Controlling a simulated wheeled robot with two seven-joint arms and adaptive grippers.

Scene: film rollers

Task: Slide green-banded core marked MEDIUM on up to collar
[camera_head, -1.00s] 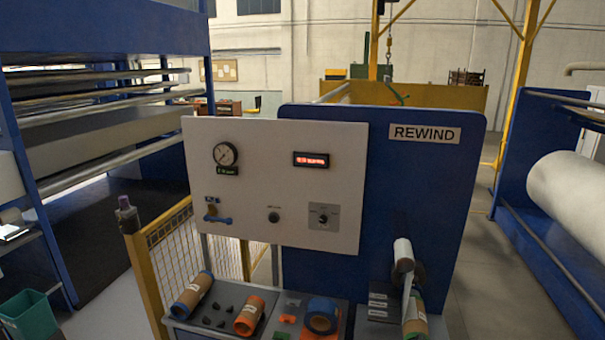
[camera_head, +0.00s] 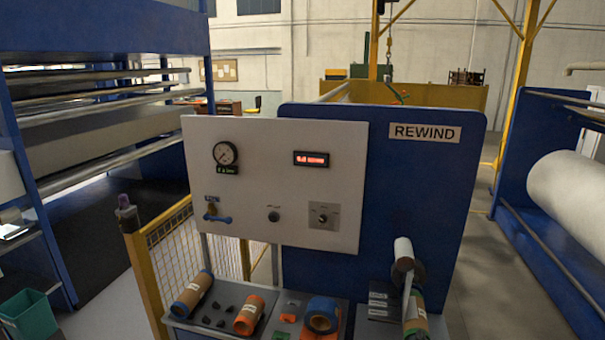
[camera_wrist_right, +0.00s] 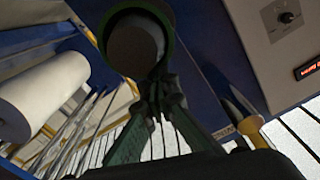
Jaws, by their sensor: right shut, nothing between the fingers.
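The green-banded core (camera_head: 414,318) is brown with a white label; its wording is too small to read. It lies at the lower right of the head view, in line with the pale shaft (camera_head: 403,249) and a round brown, collar-like part (camera_head: 408,271). A gap shows between that part and the core. In the right wrist view a green-rimmed round end (camera_wrist_right: 166,22), apparently the core's, is close above my right gripper (camera_wrist_right: 160,85). The gripper's green fingers are shut and empty; contact with the rim is unclear. My left gripper is not in view.
A blue REWIND panel (camera_head: 375,200) stands behind the shaft. Small label plates (camera_head: 378,303) sit beside the shaft.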

